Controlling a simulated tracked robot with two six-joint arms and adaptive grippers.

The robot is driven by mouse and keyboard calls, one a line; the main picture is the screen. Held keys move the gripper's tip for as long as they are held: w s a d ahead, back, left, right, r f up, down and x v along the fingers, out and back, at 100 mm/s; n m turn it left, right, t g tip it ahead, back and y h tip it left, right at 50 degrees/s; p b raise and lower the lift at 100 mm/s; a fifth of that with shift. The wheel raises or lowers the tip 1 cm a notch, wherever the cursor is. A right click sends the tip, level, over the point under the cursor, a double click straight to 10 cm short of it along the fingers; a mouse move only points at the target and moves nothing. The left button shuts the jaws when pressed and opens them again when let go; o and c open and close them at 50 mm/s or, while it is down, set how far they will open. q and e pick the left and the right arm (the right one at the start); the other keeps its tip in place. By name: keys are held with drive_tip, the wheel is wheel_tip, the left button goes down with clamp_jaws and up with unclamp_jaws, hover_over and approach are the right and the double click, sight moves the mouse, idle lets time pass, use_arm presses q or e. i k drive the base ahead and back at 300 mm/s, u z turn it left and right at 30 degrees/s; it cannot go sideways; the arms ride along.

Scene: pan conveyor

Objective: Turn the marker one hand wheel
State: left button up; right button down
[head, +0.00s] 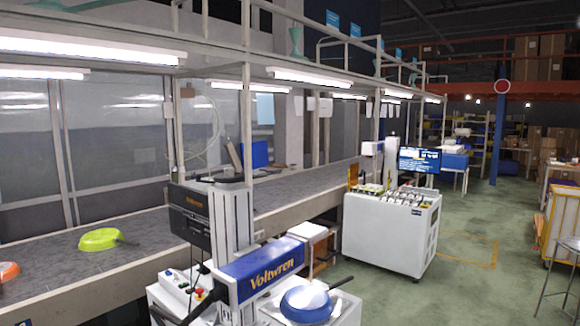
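A marking machine stands in the front middle, with a grey upright column (231,225) and a blue head (262,270) lettered "Voltwren". It may be marker one; I see no number on it. A dark bar-like part (226,180) sits on top of the column; I cannot tell whether it is the hand wheel. A blue pan (306,304) with a dark handle lies on the machine's white table, below the end of the head. Neither of my grippers is in view.
A long grey conveyor (150,226) runs behind the machine, carrying a lime green pan (100,239) and an orange pan (8,270). A control box (184,283) with a red button stands left of the column. A white cabinet (390,235) stands beyond. Green floor (445,285) is open at right.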

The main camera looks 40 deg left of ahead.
sight(230, 176)
drive_tip(key=u, duration=0.15)
drive_tip(key=i, duration=1.3)
drive_tip(key=u, duration=0.95)
drive_tip(key=i, duration=0.55)
drive_tip(key=u, duration=0.3)
drive_tip(key=k, duration=0.45)
drive_tip(key=u, duration=0.3)
drive_tip(key=i, duration=0.45)
drive_tip(key=z, duration=0.2)
